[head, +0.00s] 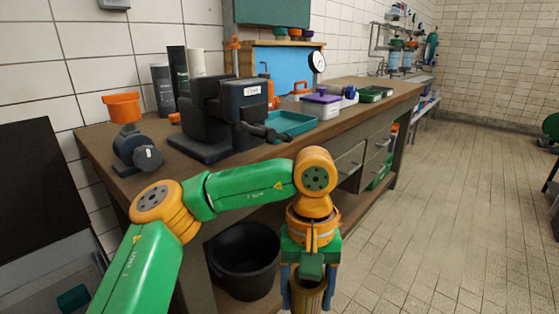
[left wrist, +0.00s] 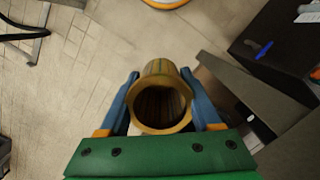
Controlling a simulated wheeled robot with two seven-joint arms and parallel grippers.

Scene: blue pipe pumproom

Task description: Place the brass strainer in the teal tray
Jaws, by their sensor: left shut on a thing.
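The brass strainer is a hollow, ribbed brass-coloured cylinder with a round rim; it shows in the left wrist view (left wrist: 162,98) and low in the head view (head: 307,291). My left gripper (head: 308,294) has its two blue fingers on either side of the strainer and is shut on it. It holds the strainer over the floor, in front of the bench and below its top. The teal tray (head: 290,124) lies on the bench top, right of the dark vise. The vise hides part of the tray's left side. My right gripper is not in view.
The dark vise (head: 218,118) stands near the bench's front edge. A white box with a purple lid (head: 321,103) sits just behind the tray. A black bucket (head: 244,260) stands on the lower shelf. The floor at right (head: 430,220) is clear.

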